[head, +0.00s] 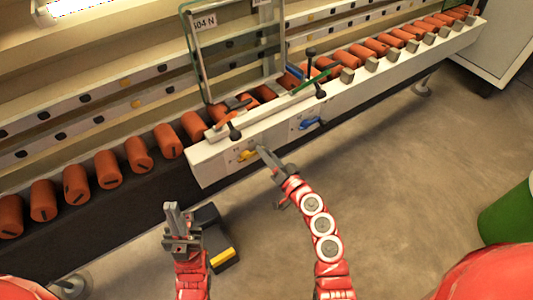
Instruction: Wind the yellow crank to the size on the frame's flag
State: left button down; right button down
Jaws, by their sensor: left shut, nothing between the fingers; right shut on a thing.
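The yellow crank (246,155) is on the front of the white box section of the washer. My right gripper (262,151) is at the crank, shut on what appears to be its handle; the fingertips partly hide the grip. The dial marks beside the crank are too small to read. My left gripper (172,207) is shut and empty, pointing up, low and in front of the roller line.
A blue crank (311,123) sits right of the yellow one on the same front. Orange rollers (138,155) line the conveyor on both sides. Black knobs (235,133) stand on the box's top edge. A green bin (510,222) is at the right.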

aim_at(253, 159)
jog(key=shift+f, duration=0.25)
jog(key=f+m+b, duration=0.1)
jog(key=m, duration=0.1)
jog(key=shift+s+f+m, duration=0.1)
jog(key=shift+f+m, duration=0.05)
jog(key=shift+m, duration=0.25)
jog(key=f+m, duration=0.1)
jog(key=m, duration=0.1)
jog(key=a+m, duration=0.1)
jog(key=m, duration=0.1)
jog(key=f+m, duration=0.1)
jog(key=m, duration=0.1)
jog(key=shift+s+a+f+b, duration=0.2)
jog(key=shift+s+f+b, duration=0.1)
jog(key=shift+s+b, duration=0.05)
jog(key=shift+s+a+f+m, duration=0.2)
jog(key=shift+a+m, duration=0.1)
jog(key=shift+m, duration=0.45)
jog(key=shift+s+a+f+m, duration=0.15)
jog(key=shift+a+m, duration=0.1)
jog(key=shift+m, duration=0.5)
jog(key=c, duration=0.6)
grip_release()
